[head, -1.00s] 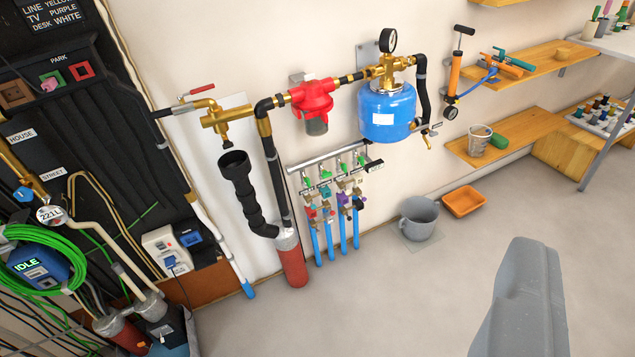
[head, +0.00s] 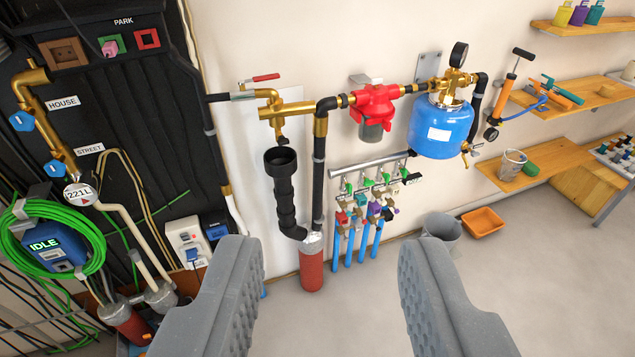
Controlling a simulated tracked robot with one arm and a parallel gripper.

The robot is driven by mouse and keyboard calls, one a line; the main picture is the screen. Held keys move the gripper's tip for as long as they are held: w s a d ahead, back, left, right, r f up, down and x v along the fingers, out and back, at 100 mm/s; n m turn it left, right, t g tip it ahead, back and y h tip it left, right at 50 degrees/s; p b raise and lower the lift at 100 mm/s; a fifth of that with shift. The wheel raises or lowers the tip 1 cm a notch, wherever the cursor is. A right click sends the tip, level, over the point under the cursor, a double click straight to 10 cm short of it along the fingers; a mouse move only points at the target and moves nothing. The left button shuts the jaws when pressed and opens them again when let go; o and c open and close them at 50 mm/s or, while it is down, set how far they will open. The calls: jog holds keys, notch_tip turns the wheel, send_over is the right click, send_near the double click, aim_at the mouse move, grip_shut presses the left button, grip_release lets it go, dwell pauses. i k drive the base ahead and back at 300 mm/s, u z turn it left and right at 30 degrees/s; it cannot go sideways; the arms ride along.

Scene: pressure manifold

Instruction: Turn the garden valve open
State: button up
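A wall manifold (head: 372,160) is a grey bar with several small valves with green handles below it. Beneath these sit more small valves with coloured handles, including a red one (head: 342,218) and a purple one (head: 375,207), on several blue pipes (head: 349,245). The labels there are too small to read, so I cannot tell which valve is the garden one or how it is set. My gripper (head: 328,250) is open and empty. Its two grey fingers stand wide apart in the foreground, with the blue pipes visible between them, and touch nothing visible.
Left of the manifold are a black drain pipe (head: 286,190) and a red-handled tap (head: 265,78). Above it are a red filter (head: 375,105) and a blue tank (head: 440,128). A grey bucket (head: 441,230) and an orange tub (head: 483,221) stand on the floor at right.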

aim_at(367, 183)
jog(key=u, duration=0.15)
jog(key=i, duration=1)
jog(key=z, duration=0.05)
